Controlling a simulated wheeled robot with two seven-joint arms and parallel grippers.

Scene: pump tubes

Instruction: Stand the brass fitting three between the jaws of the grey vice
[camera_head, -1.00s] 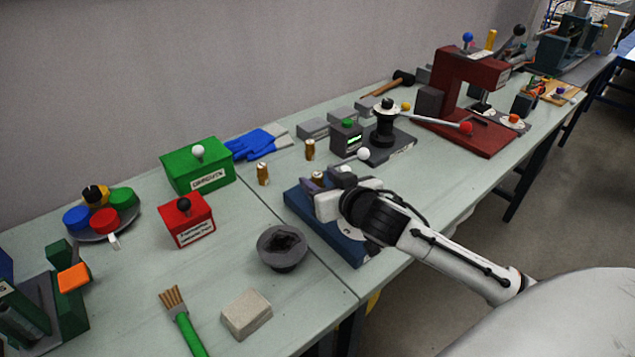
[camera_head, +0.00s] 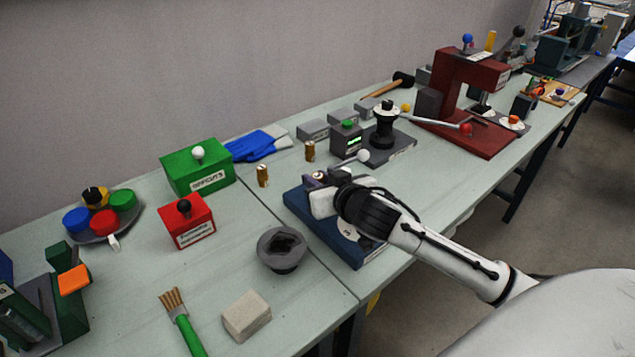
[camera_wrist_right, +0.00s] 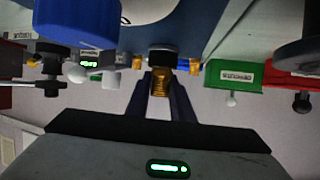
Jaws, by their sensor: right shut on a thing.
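My right gripper (camera_head: 318,188) is low over the blue base (camera_head: 352,253) at the bench's front edge. In the right wrist view its fingers (camera_wrist_right: 162,92) are shut on a brass fitting (camera_wrist_right: 161,79), whose far end meets a dark piece (camera_wrist_right: 162,56). I cannot tell whether that piece is part of the fitting or a seat. Two other brass fittings stand upright on the bench, one nearer (camera_head: 263,174) and one farther (camera_head: 310,151). A round grey body with a dark angular opening (camera_head: 283,247) is left of the blue base; I cannot tell whether it is the vice. My left gripper is out of view.
A green box (camera_head: 198,168) and a red box (camera_head: 187,221) stand to the left. A pale block (camera_head: 247,315) and a green-handled brush (camera_head: 183,322) lie in front. A lever device (camera_head: 387,127) and a red press (camera_head: 455,95) stand to the right.

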